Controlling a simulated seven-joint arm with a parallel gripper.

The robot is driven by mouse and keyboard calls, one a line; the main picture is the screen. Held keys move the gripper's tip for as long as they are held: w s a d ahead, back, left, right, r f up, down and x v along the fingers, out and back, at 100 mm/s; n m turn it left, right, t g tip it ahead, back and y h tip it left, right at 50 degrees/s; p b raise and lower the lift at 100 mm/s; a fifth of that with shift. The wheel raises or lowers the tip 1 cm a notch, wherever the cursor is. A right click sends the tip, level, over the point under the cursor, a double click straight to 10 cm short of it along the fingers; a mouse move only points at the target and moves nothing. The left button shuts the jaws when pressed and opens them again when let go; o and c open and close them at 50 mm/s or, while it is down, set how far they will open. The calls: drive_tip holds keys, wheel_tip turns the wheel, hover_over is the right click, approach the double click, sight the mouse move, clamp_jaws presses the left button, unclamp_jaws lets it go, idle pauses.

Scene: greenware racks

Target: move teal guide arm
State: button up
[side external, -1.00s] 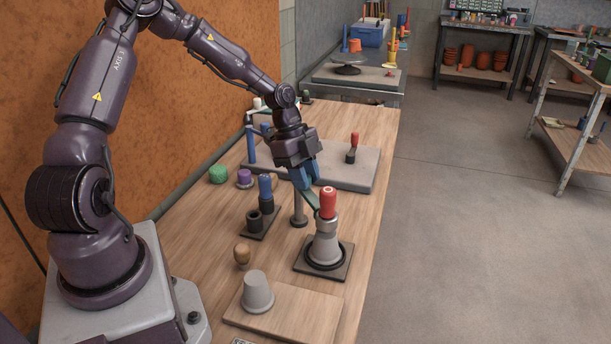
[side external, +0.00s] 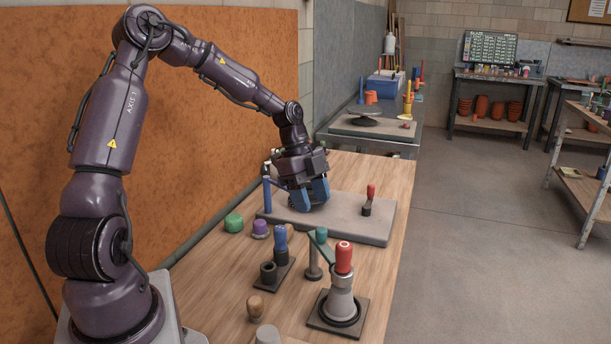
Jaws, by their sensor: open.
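The teal guide arm (side external: 321,246) is a thin bar with an upright teal knob (side external: 321,234). It sits at the top of a short grey post (side external: 313,268) and slants down to the right. Its lower end reaches the collar of a red-handled tool (side external: 343,257) standing in a grey cone (side external: 341,304); I cannot tell whether they touch. My gripper (side external: 307,203), with blue fingers, points down over the grey slab behind the post. It is open and apart from the teal arm. A dark round thing shows between the fingers, partly hidden.
A blue-handled tool (side external: 280,238) on a dark base, a purple-topped piece (side external: 260,229) and a green lump (side external: 233,223) stand left of the post. A small red-handled piece (side external: 370,193) stands on the grey slab (side external: 375,226). A wooden knob (side external: 255,306) is at the front.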

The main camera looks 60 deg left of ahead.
drive_tip(key=v, duration=0.5)
drive_tip(key=shift+a+r, duration=0.1)
drive_tip(key=shift+r, duration=0.2)
drive_tip(key=s+d+r+n+t+y, duration=0.2)
drive_tip(key=s+d+r+n, duration=0.3)
drive_tip(key=s+d, duration=0.3)
drive_tip(key=s+d+r+n+t+y, duration=0.2)
drive_tip(key=s+d+r+n, duration=0.3)
drive_tip(key=s+d+n, duration=0.3)
drive_tip(key=shift+s+d+n, duration=0.3)
drive_tip(key=shift+s+d, duration=0.2)
